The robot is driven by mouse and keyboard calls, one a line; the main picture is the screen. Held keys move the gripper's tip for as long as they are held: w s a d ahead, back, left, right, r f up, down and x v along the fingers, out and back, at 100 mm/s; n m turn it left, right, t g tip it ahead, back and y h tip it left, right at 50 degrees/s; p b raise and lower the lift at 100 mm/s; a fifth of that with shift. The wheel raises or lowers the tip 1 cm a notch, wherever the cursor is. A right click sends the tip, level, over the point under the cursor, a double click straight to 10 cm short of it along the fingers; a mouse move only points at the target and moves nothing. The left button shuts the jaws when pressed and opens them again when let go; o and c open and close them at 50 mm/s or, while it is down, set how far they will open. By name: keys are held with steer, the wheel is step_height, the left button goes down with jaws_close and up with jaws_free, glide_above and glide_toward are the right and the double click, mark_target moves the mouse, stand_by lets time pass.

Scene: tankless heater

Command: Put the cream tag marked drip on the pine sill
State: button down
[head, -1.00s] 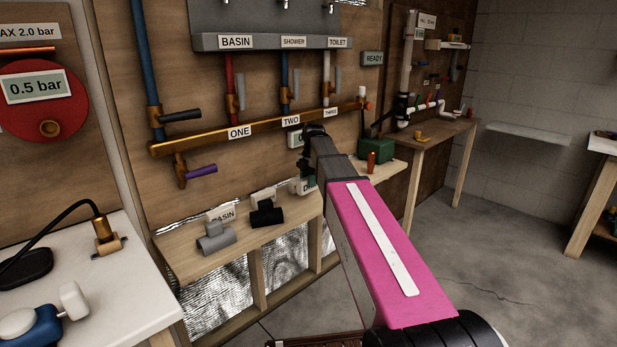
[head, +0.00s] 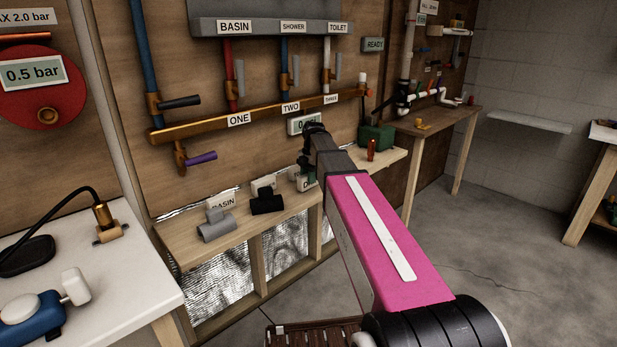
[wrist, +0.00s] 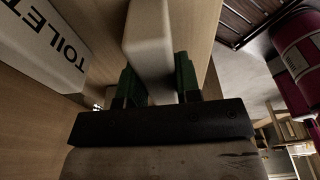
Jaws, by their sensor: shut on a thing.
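The cream tag (head: 309,184) shows in the head view just under my gripper (head: 306,172), with only a first letter like D readable. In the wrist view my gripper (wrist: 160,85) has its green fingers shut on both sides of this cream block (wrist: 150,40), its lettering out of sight. The pine sill (head: 187,252) runs along the wall below the copper manifold. The tag is at the sill's level or just above it; I cannot tell whether it touches.
A BASIN tag (head: 222,201), a grey fitting (head: 216,228) and a black fitting (head: 266,203) occupy the sill's left part. A TOILET tag (wrist: 50,45) is close left in the wrist view. A green box (head: 377,136) and orange-brown bottle (head: 371,150) stand right.

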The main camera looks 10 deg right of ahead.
steer(key=shift+f, duration=0.45)
steer(key=c, duration=0.7)
jaws_free()
steer(key=shift+c, duration=0.2)
steer(key=shift+r, duration=0.1)
steer(key=r, duration=0.3)
steer(key=d+r, duration=0.1)
steer(key=r, duration=0.3)
steer(key=w+r, duration=0.1)
steer(key=r, duration=0.2)
steer(key=shift+d+r, duration=0.2)
steer(key=shift+r, duration=0.1)
